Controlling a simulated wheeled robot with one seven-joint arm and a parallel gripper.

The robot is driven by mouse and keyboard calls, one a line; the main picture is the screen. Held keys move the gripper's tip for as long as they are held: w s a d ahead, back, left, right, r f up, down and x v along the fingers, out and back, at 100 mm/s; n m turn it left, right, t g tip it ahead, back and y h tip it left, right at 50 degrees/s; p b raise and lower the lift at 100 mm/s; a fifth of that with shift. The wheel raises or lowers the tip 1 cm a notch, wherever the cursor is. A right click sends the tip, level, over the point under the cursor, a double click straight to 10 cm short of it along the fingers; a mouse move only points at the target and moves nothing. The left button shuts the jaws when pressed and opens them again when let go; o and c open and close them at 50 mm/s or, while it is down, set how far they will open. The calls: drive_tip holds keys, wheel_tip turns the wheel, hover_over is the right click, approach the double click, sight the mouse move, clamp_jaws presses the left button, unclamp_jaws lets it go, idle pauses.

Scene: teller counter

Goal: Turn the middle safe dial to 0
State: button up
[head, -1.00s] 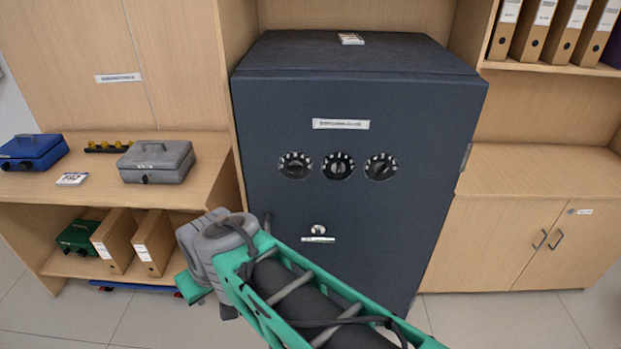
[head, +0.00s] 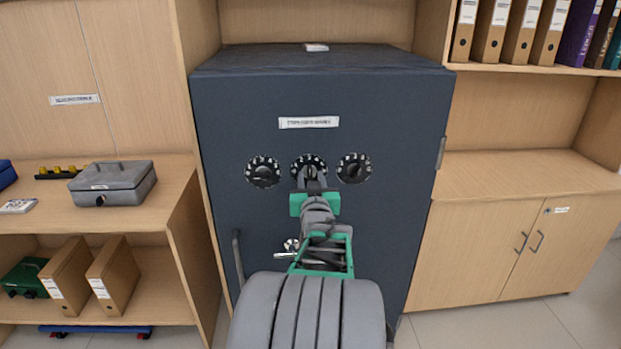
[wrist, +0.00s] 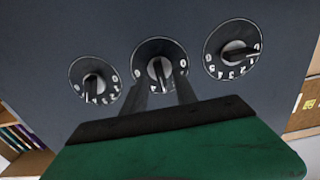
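The dark safe (head: 230,120) has three round dials in a row on its front. The middle dial (head: 308,160) is partly hidden behind my gripper (head: 313,182); it also shows in the wrist view (wrist: 160,50). In the wrist view my gripper (wrist: 159,80) has its two fingers apart, one on each side of the middle knob (wrist: 157,68), with gaps between. Whether the fingertips touch the dial face I cannot tell. The middle knob's bar stands near upright in the wrist view. Its exact number I cannot read.
The left dial (head: 263,172) and right dial (head: 354,168) sit close on either side. Below are a small keyhole lock (head: 291,245) and a vertical handle (head: 238,260). A grey cash box (head: 113,184) is on the left shelf. A low cabinet (head: 510,240) stands at right.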

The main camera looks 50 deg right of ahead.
drive_tip(key=shift+w+d, duration=0.45)
drive_tip(key=shift+c, duration=0.5)
clamp_jaws()
